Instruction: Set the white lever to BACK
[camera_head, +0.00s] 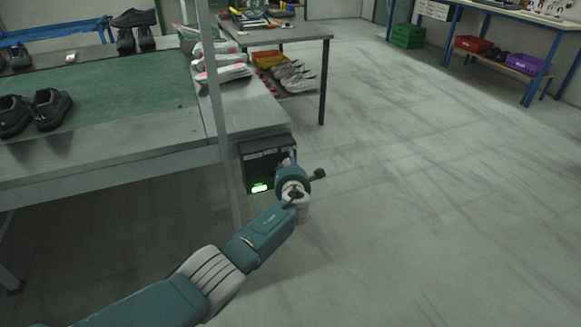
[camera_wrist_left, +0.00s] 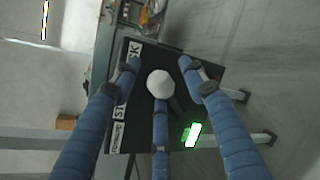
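A black control box (camera_head: 266,164) with a green lit display (camera_head: 260,188) is fixed at the end of the conveyor bench. In the left wrist view its dark panel (camera_wrist_left: 205,100) carries white labels; one reads STOP, with BACK partly hidden beyond it. The lever's white round knob (camera_wrist_left: 160,84) stands out from the panel near the STOP label; its exact setting I cannot tell. My left gripper (camera_head: 288,160) is at the box's right side. In the left wrist view its blue fingers (camera_wrist_left: 160,75) are spread around the knob, with gaps visible. My right gripper is not in view.
The bench (camera_head: 160,131) with black shoes (camera_head: 48,110) is left of the box, and a thin upright post (camera_head: 219,120) stands before it. A table (camera_head: 290,33) with shoes below stands behind. The floor (camera_head: 440,190) to the right is clear.

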